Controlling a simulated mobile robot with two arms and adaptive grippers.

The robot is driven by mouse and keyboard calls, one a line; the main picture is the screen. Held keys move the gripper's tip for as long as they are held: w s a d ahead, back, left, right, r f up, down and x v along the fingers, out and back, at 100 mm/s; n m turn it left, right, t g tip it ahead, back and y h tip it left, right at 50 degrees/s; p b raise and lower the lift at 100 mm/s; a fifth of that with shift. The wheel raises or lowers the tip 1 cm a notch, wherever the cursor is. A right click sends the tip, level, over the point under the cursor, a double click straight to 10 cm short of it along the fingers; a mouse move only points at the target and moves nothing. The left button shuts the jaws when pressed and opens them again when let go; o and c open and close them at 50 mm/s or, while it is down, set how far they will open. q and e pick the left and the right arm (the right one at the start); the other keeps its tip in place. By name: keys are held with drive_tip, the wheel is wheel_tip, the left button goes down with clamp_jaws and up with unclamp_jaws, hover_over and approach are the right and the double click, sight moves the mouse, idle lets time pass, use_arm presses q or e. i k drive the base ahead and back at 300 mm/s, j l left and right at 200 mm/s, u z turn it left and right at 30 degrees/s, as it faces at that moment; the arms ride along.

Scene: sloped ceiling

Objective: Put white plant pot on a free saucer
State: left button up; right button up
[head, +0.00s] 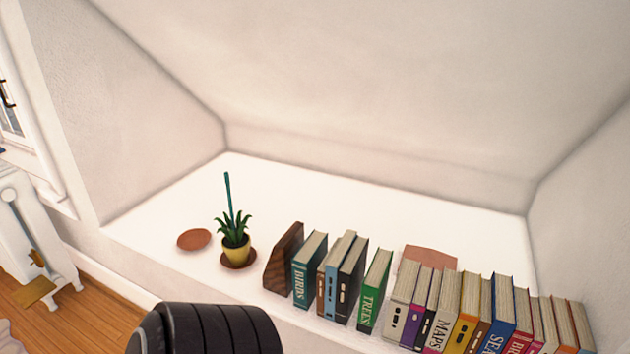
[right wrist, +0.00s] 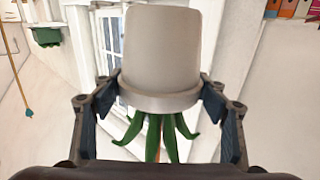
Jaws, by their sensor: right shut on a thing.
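The white plant pot (right wrist: 160,50) fills the upper middle of the right wrist view. It appears upside down in that picture, with green leaves pointing down below its rim. My right gripper (right wrist: 160,92) is shut on it, one finger on each side. The pot does not show in the head view. A free brown saucer (head: 194,239) lies at the left end of the white ledge. A second saucer (head: 239,260) beside it holds a yellow pot (head: 236,248) with a green plant and a teal stick. My left gripper is not in view.
A row of books (head: 470,310) with a brown bookend (head: 284,258) lines the ledge's front from the middle rightward. A reddish-brown flat thing (head: 428,257) is partly hidden behind them. The ledge (head: 310,205) is clear behind the plant. The sloped ceiling (head: 370,90) hangs over it.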

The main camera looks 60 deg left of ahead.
sight(195, 242)
drive_tip(key=i+l+u, duration=0.25)
drive_tip(key=l+u, duration=0.15)
drive_tip(key=u, duration=1.4)
